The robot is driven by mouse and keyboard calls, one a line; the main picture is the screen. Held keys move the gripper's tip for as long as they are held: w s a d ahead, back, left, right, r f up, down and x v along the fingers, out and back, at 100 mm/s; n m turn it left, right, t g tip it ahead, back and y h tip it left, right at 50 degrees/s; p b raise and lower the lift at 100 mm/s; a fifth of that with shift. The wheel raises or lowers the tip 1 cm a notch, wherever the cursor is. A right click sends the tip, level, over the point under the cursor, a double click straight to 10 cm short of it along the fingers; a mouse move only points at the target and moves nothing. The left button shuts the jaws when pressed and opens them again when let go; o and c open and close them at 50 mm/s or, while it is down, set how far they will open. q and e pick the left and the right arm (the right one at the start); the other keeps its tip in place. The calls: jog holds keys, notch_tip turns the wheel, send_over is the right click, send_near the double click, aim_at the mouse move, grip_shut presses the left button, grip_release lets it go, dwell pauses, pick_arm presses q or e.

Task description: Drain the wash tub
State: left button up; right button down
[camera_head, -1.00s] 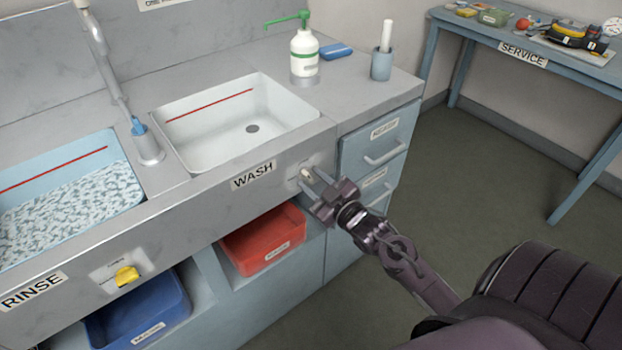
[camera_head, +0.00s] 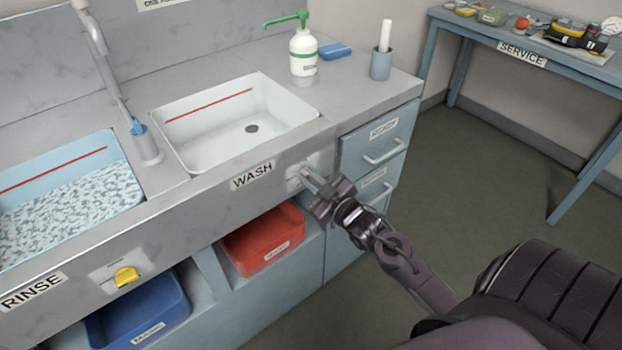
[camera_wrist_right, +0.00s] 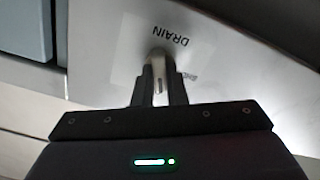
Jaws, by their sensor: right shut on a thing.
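The white wash tub (camera_head: 205,140) is set in the counter above the WASH label (camera_head: 252,175). It holds no visible water, and its dark round drain (camera_head: 251,128) shows on the bottom. My right gripper (camera_head: 307,177) is at the counter front, just right of that label. In the right wrist view, its fingers (camera_wrist_right: 159,90) are shut on a pale drain knob (camera_wrist_right: 158,66), beside a plate marked DRAIN (camera_wrist_right: 168,36). The knob is mostly hidden by the fingers in the head view. My left gripper is out of view.
The rinse tub (camera_head: 70,195), full of rippled water, is at left, with a yellow knob (camera_head: 126,276) below it. A red bin (camera_head: 262,240) and a blue bin (camera_head: 140,310) sit under the counter. A drawer handle (camera_head: 385,152) juts out right of my gripper.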

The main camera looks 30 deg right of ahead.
jog(key=n+p, duration=0.1)
jog(key=n, duration=0.5)
jog(key=shift+f+n+p, duration=0.1)
jog(key=shift+n+p, duration=0.3)
jog(key=n+p, duration=0.1)
jog(key=n, duration=0.4)
jog(key=shift+a+f+n, duration=0.1)
jog(key=shift+f+n, duration=0.05)
jog(key=shift+n, duration=0.55)
jog(key=c, duration=1.5)
grip_release()
jog(key=shift+o, duration=0.2)
jog(key=s, duration=0.8)
jog(key=shift+d, duration=0.3)
